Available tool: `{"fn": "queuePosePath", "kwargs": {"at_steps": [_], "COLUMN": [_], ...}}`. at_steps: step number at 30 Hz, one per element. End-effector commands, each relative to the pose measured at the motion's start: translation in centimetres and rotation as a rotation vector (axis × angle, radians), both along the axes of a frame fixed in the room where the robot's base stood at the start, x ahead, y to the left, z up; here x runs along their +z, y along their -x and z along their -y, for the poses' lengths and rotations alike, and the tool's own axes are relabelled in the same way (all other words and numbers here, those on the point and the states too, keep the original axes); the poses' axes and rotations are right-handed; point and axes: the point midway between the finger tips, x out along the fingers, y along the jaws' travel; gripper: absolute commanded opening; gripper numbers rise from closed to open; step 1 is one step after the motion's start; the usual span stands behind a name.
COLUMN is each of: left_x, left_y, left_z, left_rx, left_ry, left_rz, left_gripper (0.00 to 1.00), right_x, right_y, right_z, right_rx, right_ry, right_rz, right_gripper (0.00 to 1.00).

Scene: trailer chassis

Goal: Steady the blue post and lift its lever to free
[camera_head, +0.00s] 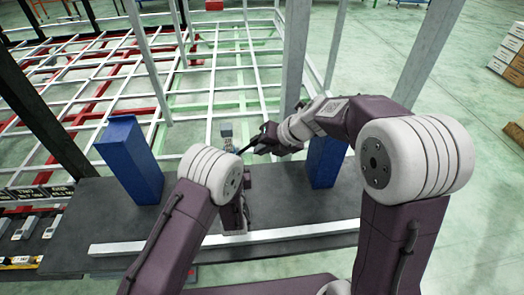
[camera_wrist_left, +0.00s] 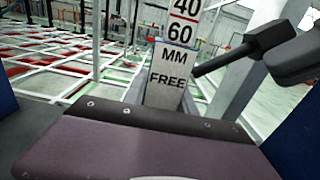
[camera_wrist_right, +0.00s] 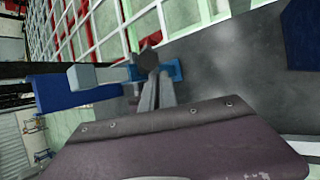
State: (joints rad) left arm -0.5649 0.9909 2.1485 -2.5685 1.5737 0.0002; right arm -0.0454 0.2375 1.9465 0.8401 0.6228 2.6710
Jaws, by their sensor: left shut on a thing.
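The slim post (camera_head: 227,138) stands at the middle of the dark bench, with a grey-blue top in the head view. In the left wrist view its pale scale face (camera_wrist_left: 166,75) reads 40, 60, MM and FREE. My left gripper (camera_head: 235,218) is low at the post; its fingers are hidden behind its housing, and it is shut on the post. My right gripper (camera_head: 246,149) reaches in from the right beside the post top. Its dark finger shows by the scale in the left wrist view (camera_wrist_left: 235,52). A dark hexagonal end and grey bar (camera_wrist_right: 148,75), perhaps the lever, show in the right wrist view.
Big blue blocks stand left (camera_head: 132,160) and right (camera_head: 325,160) on the dark bench (camera_head: 80,235). A white rail (camera_head: 290,236) runs along its front. Beyond lies a white and red lattice frame (camera_head: 100,80). A grey upright (camera_head: 296,55) rises behind the right wrist.

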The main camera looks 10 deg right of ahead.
Motion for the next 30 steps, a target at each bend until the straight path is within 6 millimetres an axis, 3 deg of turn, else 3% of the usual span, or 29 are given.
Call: {"fn": "queuePosePath", "kwargs": {"at_steps": [11,17,30], "left_x": [-0.4,-0.4,-0.4], "left_y": [0.1,0.1,0.1], "left_z": [-0.5,-0.4,-0.3], "left_rx": [0.011,0.01,0.008], "left_ry": [-0.006,-0.006,-0.004], "left_rz": [-0.012,-0.012,-0.01], "left_gripper": [0.0,0.0,0.0], "right_x": [0.5,-1.7,4.2], "right_y": [-0.3,2.4,6.7], "right_z": [0.5,2.1,-3.4], "right_rx": [-0.013,-0.011,0.002], "right_ry": [0.002,0.001,-0.001], "right_rz": [0.017,0.003,0.004], "right_gripper": [0.0,0.0,0.0]}}
